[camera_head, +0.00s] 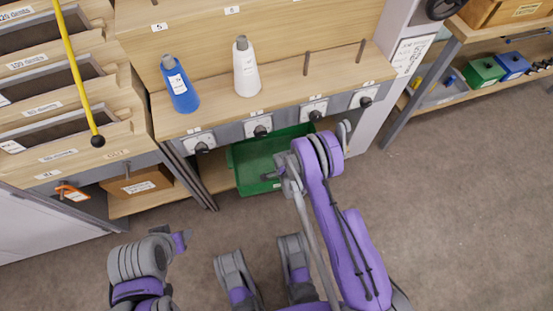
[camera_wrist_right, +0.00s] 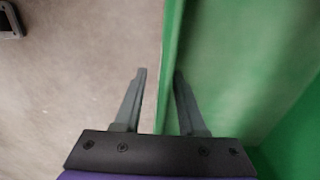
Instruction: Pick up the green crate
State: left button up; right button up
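The green crate (camera_head: 250,165) sits under the bench with the bottles, on the lower shelf, its front part showing. My right gripper (camera_head: 272,177) is at the crate's front right part in the head view. In the right wrist view, the open right gripper (camera_wrist_right: 160,75) straddles a green crate wall (camera_wrist_right: 170,50). One finger is outside the wall with a gap; the other is on the inner side, close to the wall. Whether it touches is unclear. My left arm is low at the left, apart from the crate; its gripper's state cannot be made out.
A blue bottle (camera_head: 180,84) and a white bottle (camera_head: 246,68) stand on the bench (camera_head: 215,105) above the crate. Knobs line its front edge. A cardboard box (camera_head: 138,181) is on the lower shelf at left. The floor (camera_head: 470,210) at right is clear.

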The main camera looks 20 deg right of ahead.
grip_shut()
dwell(1.4)
